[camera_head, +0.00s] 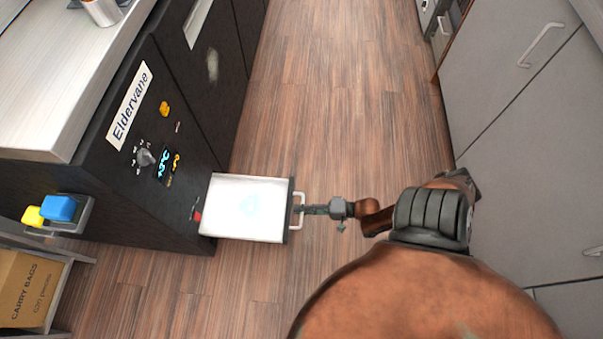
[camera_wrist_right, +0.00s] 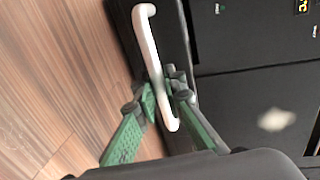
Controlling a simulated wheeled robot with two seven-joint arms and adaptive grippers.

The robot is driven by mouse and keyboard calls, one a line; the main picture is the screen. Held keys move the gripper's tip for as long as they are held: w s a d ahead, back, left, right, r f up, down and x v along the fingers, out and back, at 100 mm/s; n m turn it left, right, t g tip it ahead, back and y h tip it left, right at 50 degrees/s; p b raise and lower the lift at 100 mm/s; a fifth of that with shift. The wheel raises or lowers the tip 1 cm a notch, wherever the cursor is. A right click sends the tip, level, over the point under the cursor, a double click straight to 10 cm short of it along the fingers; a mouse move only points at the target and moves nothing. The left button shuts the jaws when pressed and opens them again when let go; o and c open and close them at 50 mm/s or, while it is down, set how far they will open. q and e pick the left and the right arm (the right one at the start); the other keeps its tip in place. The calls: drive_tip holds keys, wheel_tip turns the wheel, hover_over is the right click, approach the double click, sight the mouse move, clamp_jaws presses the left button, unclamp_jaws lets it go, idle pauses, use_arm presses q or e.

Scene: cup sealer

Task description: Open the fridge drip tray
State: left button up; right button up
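The drip tray (camera_head: 247,208) sticks out from the bottom of the dark fridge (camera_head: 165,150) in the head view, its pale flat top showing and a white handle (camera_head: 298,211) on its front face. In the right wrist view the white handle (camera_wrist_right: 146,40) passes between the green fingers of my right gripper (camera_wrist_right: 164,95). The right gripper (camera_head: 312,210) is closed around the handle near one end. The tray's back end meets the fridge front. My left gripper is not in view.
Grey cabinets (camera_head: 525,150) with bar handles stand on the right. Wood floor (camera_head: 335,90) lies open between them and the fridge. A blue block (camera_head: 59,208) and a yellow one sit in a side holder. A cardboard box (camera_head: 27,288) stands on a lower-left shelf.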

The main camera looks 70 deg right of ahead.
drive_tip(key=o, duration=0.4)
drive_tip(key=shift+o, duration=0.2)
drive_tip(key=v, duration=1.2)
